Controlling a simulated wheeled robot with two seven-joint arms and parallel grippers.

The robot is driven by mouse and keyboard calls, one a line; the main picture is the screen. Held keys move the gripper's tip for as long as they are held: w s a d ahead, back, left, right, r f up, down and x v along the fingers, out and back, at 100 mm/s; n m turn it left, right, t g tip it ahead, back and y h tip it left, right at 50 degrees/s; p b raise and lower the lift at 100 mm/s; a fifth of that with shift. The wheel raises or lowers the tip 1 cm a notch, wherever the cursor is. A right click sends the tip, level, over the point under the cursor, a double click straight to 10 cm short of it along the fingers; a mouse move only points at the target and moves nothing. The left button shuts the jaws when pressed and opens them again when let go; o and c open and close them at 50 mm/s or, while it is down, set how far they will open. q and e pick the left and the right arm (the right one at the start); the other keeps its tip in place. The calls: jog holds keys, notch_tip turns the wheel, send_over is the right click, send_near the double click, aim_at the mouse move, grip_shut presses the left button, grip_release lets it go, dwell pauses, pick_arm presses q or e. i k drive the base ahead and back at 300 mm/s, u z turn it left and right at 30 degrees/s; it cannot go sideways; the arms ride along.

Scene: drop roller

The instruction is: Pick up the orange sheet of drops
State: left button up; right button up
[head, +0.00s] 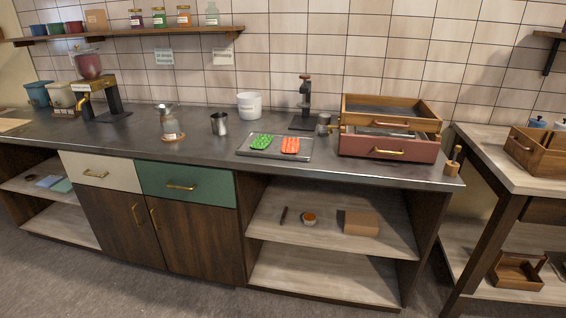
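The orange-red sheet of drops (290,146) lies flat on the right part of a grey metal tray (276,154) on the dark countertop. A green sheet of drops (261,142) lies to its left on the same tray, with a small gap between them. Neither of my grippers is in the head view, and nothing touches the sheets.
The counter's front strip is clear.

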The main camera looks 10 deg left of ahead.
aim_at(289, 145)
jog(key=u, duration=0.85)
jog(key=i, duration=0.3)
jog(key=u, duration=0.85)
jog(key=i, duration=1.35)
jog(key=z, duration=0.7)
jog(key=i, duration=1.1)
jog(key=z, duration=1.15)
